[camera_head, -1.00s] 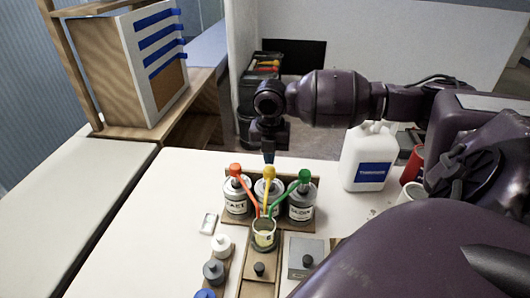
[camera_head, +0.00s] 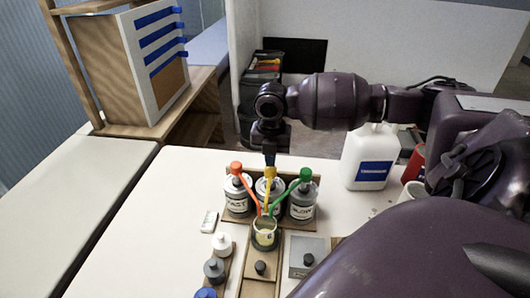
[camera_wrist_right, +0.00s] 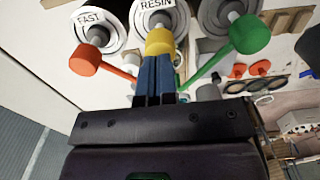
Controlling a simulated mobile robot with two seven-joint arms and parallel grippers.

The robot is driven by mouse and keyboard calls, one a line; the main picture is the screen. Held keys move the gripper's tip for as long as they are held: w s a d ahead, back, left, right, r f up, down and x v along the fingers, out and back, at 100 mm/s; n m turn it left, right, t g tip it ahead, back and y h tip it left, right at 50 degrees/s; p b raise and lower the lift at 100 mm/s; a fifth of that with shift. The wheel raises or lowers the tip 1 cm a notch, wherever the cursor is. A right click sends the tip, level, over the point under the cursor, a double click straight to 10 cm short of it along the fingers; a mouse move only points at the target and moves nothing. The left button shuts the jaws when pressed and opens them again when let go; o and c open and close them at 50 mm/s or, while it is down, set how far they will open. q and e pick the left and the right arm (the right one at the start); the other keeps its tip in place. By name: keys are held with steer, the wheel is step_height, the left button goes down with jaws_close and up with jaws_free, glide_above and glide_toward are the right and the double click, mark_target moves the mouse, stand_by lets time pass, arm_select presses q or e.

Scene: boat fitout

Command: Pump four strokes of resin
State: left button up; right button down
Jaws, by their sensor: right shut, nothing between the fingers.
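The resin can (camera_wrist_right: 158,14) stands between the FAST can (camera_head: 236,203) and the SLOW can (camera_head: 301,205). Its yellow pump head (camera_head: 269,174) also shows in the right wrist view (camera_wrist_right: 159,41). My right gripper (camera_head: 270,159) is shut and empty, pointing down, with its blue fingertips (camera_wrist_right: 155,66) at the top of the yellow head; they look to be touching it. A small cup (camera_head: 264,232) stands in front of the cans under the spout ends, with pale yellow visible in it. My left gripper is not in view.
The orange pump head (camera_head: 236,168) and green pump head (camera_head: 305,174) stand close on either side. A white jug (camera_head: 368,158) is at the right. Small capped pots (camera_head: 214,268) and a grey box (camera_head: 306,256) are in front. The table's left side is clear.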

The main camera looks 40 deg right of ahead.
steer(key=shift+f, duration=0.9)
steer(key=shift+f+b, duration=0.3)
steer(key=shift+f, duration=0.65)
steer(key=shift+r+p, duration=2.05)
steer(key=shift+r, duration=0.45)
steer(key=shift+f, duration=0.3)
steer(key=shift+f, duration=0.7)
